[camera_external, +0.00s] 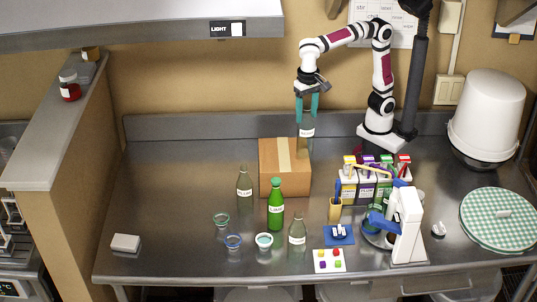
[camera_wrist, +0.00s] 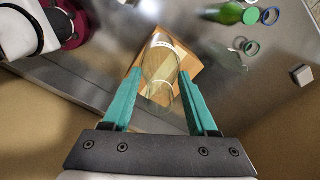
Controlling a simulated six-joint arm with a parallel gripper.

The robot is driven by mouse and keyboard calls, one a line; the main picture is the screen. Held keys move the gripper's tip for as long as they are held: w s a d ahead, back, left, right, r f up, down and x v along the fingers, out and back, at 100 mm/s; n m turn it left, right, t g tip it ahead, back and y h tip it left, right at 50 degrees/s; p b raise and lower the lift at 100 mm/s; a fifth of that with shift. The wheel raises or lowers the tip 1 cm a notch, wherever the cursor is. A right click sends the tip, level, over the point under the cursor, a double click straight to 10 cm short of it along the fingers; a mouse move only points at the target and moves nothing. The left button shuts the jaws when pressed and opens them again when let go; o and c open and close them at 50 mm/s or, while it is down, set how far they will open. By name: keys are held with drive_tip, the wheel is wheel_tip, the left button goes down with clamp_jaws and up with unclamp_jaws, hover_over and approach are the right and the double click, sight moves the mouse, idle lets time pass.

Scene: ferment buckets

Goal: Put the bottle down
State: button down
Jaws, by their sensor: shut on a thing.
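My gripper (camera_external: 307,106) has teal fingers and is shut on a clear glass bottle (camera_external: 306,128) with a pale label. In the external view the bottle hangs upright in front of the back wall, its lower part overlapping the cardboard box (camera_external: 272,172) in the picture. In the wrist view the bottle (camera_wrist: 161,62) is between the teal fingers (camera_wrist: 160,104), with the cardboard box (camera_wrist: 190,64) behind it. The exact gap between the bottle and the box cannot be told.
A clear bottle (camera_external: 244,184), a green bottle (camera_external: 275,207) and another clear bottle (camera_external: 297,236) stand on the metal counter (camera_external: 180,195). Several cartons (camera_external: 349,185) and a white-blue device (camera_external: 404,228) are to the right. The counter's left part is mostly free.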

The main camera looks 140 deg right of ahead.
drive_tip(key=s+d+r+m, duration=0.1)
drive_tip(key=s+d, duration=0.1)
drive_tip(key=d, duration=0.2)
drive_tip(key=s+d+r, duration=0.1)
drive_tip(key=s+d, duration=0.2)
drive_tip(key=d, duration=0.2)
wheel_tip(320, 180, down, 8)
drive_tip(key=shift+d, duration=0.3)
drive_tip(key=shift+c, duration=0.8)
unclamp_jaws()
